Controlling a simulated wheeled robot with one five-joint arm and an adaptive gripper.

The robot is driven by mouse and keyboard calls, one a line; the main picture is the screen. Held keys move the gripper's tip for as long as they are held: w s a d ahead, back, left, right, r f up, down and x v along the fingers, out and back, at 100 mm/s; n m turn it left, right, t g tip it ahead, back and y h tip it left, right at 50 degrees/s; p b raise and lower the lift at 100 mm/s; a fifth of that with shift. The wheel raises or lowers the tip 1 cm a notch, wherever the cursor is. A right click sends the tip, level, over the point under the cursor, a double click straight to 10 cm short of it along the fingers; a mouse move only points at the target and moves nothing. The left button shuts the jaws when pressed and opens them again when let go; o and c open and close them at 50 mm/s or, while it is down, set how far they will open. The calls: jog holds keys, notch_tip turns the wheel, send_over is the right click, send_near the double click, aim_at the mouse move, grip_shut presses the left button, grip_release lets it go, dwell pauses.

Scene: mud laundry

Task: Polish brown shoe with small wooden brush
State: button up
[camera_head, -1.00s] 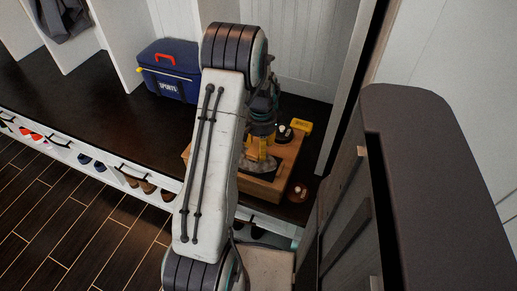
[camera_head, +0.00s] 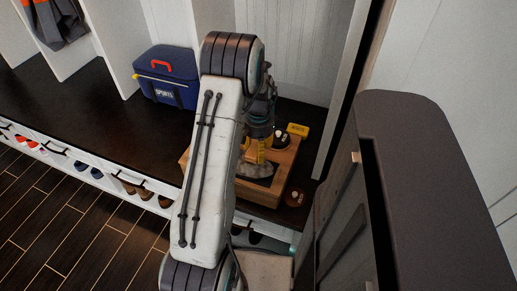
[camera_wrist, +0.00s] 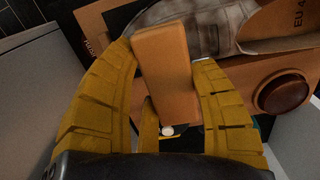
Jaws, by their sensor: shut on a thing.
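My gripper (camera_wrist: 165,120) has yellow fingers closed around a plain orange-brown wooden block, the small brush (camera_wrist: 163,62). Its bristles are not visible. In the head view my gripper (camera_head: 259,152) points down over a wooden box (camera_head: 262,192), partly behind my arm. The shoe (camera_wrist: 195,22) shows beyond the brush in the wrist view, greyish brown and worn, with a tan surface printed "EU 4" beside it. In the head view the shoe (camera_head: 254,171) is a dark shape in the box below my fingers. Whether the brush touches it cannot be told.
A yellow item (camera_head: 298,129) and a round dark tin (camera_head: 281,139) are at the box's back. A round brown object (camera_head: 294,197) is at its right. A blue sports bag (camera_head: 166,77) stands left on the dark bench. A grey cabinet (camera_head: 430,180) closes off the right.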

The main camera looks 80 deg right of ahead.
aim_at(254, 156)
jog(key=shift+a, duration=0.1)
jog(key=shift+w+a+b, duration=0.25)
jog(key=shift+a+b, duration=0.05)
jog(key=shift+a, duration=0.55)
jog(key=shift+w+a+b, duration=0.2)
jog(key=shift+a+b, duration=0.1)
jog(key=shift+a, duration=0.5)
jog(key=shift+r, duration=0.2)
jog(key=shift+r+p, duration=3)
jog(key=shift+r, duration=0.9)
